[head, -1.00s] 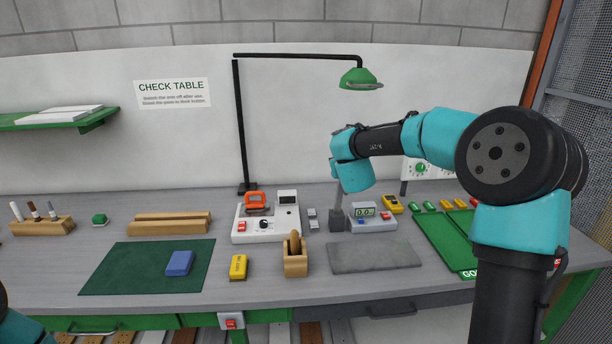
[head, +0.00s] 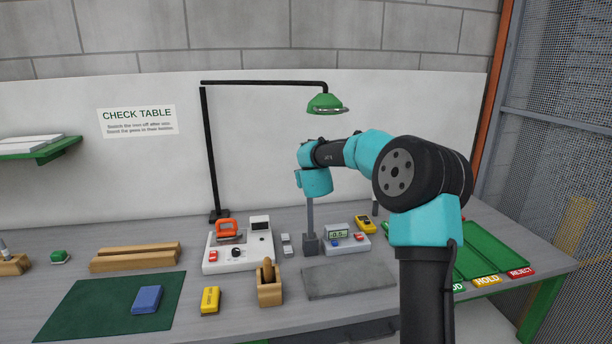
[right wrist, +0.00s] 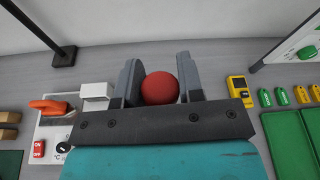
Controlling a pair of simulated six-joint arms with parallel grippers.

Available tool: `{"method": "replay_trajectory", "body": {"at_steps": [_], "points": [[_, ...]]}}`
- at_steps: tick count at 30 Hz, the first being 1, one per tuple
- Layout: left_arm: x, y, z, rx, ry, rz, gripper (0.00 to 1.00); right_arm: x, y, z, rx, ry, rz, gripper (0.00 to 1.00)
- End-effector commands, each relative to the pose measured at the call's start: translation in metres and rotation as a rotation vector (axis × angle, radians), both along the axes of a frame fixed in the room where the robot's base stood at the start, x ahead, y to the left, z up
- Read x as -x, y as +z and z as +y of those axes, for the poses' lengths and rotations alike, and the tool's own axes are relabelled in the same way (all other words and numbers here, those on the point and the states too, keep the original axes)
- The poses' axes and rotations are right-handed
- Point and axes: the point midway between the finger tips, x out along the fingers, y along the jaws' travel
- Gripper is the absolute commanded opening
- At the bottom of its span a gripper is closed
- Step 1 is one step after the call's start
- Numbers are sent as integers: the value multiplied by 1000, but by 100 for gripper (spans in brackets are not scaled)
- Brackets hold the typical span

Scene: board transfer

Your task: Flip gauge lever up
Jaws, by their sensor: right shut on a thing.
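My right gripper (head: 311,245) points down at the left side of a small grey and blue gauge (head: 346,245) with a lit display and a red button. In the right wrist view, a round red knob (right wrist: 160,88) sits between the two grey fingers of my right gripper (right wrist: 160,80), which are shut on it. I take the knob to be the gauge lever's end. The lever's shaft and its angle are hidden. My left gripper is out of view.
A white station with an orange-handled tool (head: 228,230) and a wooden holder (head: 270,292) stand to the left. A grey mat (head: 345,281) lies in front of the gauge. A yellow meter (head: 364,224) is behind it. Green trays (head: 490,255) lie at right.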

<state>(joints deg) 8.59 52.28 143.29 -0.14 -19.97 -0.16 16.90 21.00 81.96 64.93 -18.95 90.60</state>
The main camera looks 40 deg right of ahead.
Motion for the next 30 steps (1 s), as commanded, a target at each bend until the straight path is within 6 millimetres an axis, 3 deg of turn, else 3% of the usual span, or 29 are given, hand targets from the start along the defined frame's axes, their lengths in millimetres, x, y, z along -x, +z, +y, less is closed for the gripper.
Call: {"method": "replay_trajectory", "body": {"at_steps": [4, 5, 12, 23, 30], "points": [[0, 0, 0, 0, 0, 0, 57, 0, -6, 2, -3, 3, 9, 0], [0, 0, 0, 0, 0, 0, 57, 0, -6, 2, -3, 3, 10, 38], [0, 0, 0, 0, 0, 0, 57, 0, -4, 1, -3, 2, 6, 59], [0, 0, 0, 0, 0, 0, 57, 4, 0, 3, -1, 2, 2, 59], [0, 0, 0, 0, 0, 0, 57, 26, 7, 17, -1, 3, 2, 59]]}}
